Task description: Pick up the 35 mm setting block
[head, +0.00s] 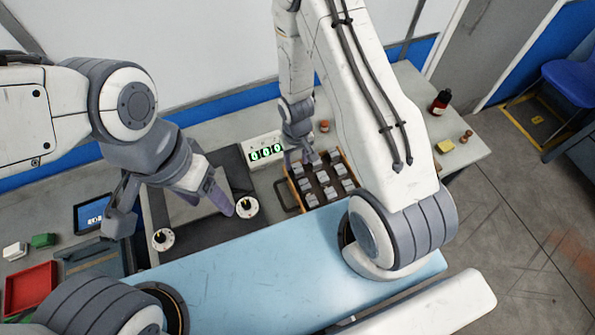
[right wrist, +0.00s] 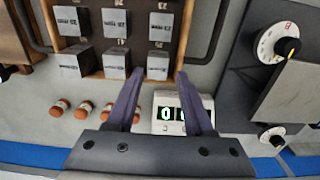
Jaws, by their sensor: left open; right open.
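The setting blocks are grey metal cubes in rows in a wooden tray (head: 345,194); several also show in the right wrist view, one of them a near-row block (right wrist: 159,62). My right gripper (head: 303,161) is over the tray's back left part. In the right wrist view, my right gripper (right wrist: 160,72) is open and empty, with its fingertips near the tray's edge. My left gripper (head: 172,220) is open and empty above the dark apparatus with two dials.
A digital readout (head: 265,150) stands left of the tray and also shows in the right wrist view (right wrist: 183,110). Small brown-topped jars (right wrist: 82,112) stand beside the tray. A white dial (head: 246,207) is close to my left gripper.

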